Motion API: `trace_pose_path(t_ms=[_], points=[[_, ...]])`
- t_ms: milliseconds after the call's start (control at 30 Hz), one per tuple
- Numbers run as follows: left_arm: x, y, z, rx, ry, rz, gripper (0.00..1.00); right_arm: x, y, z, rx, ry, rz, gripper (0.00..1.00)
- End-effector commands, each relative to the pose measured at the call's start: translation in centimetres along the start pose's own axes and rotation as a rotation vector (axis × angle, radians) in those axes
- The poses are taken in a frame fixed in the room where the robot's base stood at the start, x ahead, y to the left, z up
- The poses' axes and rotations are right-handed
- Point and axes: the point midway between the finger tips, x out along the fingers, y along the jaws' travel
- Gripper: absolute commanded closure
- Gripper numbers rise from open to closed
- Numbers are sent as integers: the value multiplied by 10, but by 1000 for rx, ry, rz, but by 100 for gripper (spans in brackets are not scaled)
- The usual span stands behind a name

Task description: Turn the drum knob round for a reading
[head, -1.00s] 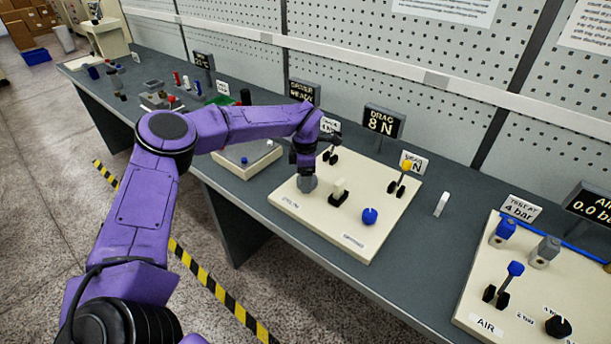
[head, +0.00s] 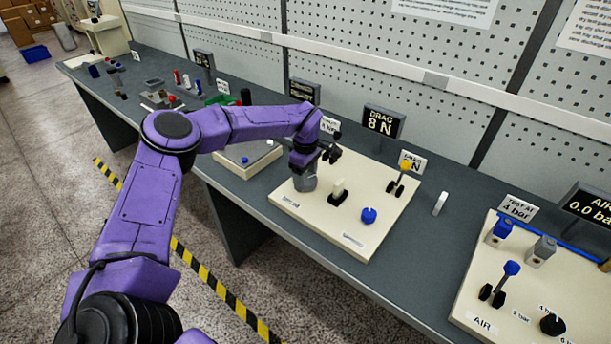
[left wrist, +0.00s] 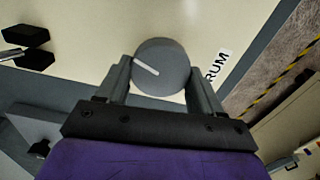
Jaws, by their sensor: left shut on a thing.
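The drum knob (left wrist: 163,66) is a round grey knob with a white pointer line, seen close up in the left wrist view beside a label ending in "RUM" (left wrist: 217,66). My left gripper (left wrist: 160,78) is shut on it, one finger on each side. In the head view the gripper (head: 304,178) points down at the left part of the cream panel (head: 330,228), and the knob shows only partly below it. The display behind the panel (head: 383,121) reads "DRAG 8 N". My right gripper is not in view.
A white block (head: 440,203) stands to the right, before the air panel (head: 470,308).

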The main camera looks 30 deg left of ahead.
Motion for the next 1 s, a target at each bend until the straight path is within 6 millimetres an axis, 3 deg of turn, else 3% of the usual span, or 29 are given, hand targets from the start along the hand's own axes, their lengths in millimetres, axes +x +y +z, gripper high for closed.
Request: trace_pose_path(t_ms=[467,500,567,867,1000], points=[[2,-1,0,17,1,-4,64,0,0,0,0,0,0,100],[2,-1,0,17,1,-4,27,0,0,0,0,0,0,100],[2,-1,0,17,0,-4,8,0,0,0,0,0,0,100],[-1,0,0,14,0,-1,8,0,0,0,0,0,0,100],[-18,1,0,13,0,4,8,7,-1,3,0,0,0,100]])
